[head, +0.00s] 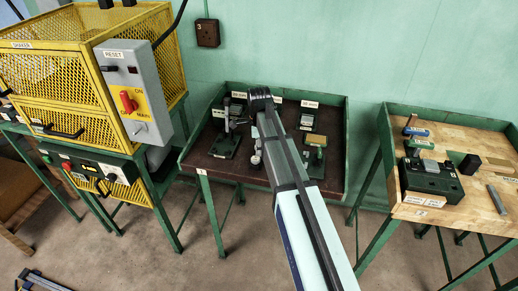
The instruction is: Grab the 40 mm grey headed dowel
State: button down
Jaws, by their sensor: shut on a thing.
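My arm (291,183) reaches from the bottom edge up over the middle bench (193,151) and ends in a dark rounded part. I cannot make out my gripper's fingers; the arm covers that area. I cannot identify a 40 mm grey headed dowel in the head view. Small dark fixtures with metal parts stand on the middle bench, one at the left (223,146) and one at the right (316,154). Small white labels line its back edge, too small to read surely. A small pale rounded part (256,158) shows beside my arm.
A yellow mesh shaker cage (58,75) with a grey control box (133,85) stands at the left. A wooden bench (455,214) at the right holds a black press-like block (431,178) and a grey rod (497,199). Floor shows between the benches.

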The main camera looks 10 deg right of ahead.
notch_tip(320, 180, up, 20)
jog(key=b, duration=0.5)
jog(key=shift+f, duration=0.2)
